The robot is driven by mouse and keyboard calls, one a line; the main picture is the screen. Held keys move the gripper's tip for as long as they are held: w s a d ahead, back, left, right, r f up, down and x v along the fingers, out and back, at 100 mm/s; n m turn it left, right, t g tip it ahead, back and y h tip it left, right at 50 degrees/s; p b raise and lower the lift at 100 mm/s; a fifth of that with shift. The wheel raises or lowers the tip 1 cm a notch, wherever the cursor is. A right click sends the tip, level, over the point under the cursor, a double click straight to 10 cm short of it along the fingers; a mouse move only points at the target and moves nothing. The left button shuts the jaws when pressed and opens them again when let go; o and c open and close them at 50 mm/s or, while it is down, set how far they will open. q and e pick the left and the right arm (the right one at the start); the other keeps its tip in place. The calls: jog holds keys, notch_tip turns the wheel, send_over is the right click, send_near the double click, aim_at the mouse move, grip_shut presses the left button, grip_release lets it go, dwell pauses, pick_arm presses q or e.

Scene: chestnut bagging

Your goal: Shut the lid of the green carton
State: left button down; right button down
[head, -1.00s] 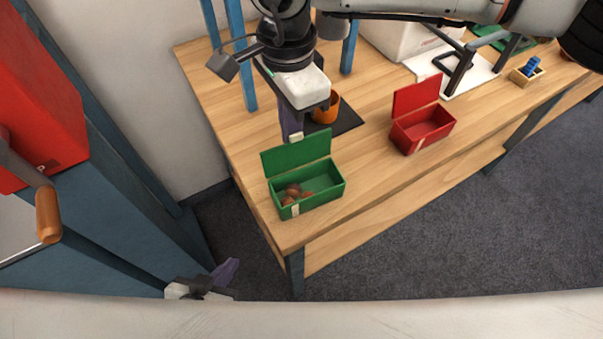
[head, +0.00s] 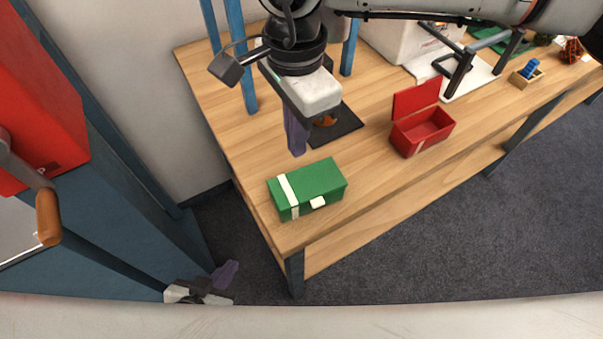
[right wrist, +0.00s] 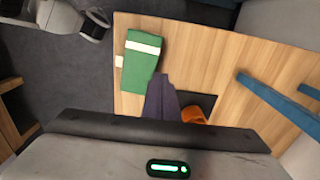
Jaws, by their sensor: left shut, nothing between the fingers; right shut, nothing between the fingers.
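The green carton (head: 309,189) stands near the left front corner of the table with its lid down flat. A white stripe crosses the lid, and a white tab sits at its front edge. It also shows in the right wrist view (right wrist: 140,68). My right gripper (head: 297,151) is shut and empty, just behind the carton and apart from it; its purple fingers (right wrist: 161,92) are together in the wrist view. My left gripper (head: 228,272) is shut and empty, low over the floor at the left, away from the table. The carton's inside is hidden.
An open red carton (head: 422,131) stands to the right. An orange bowl (head: 325,120), partly hidden by my right gripper, is on a dark mat (head: 347,122). Blue posts (head: 238,50) rise at the back left. Bare wood lies between the cartons.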

notch_tip(320, 180, up, 5)
jog(key=shift+r+p, duration=0.15)
jog(key=shift+p, duration=0.9)
dwell(0.4)
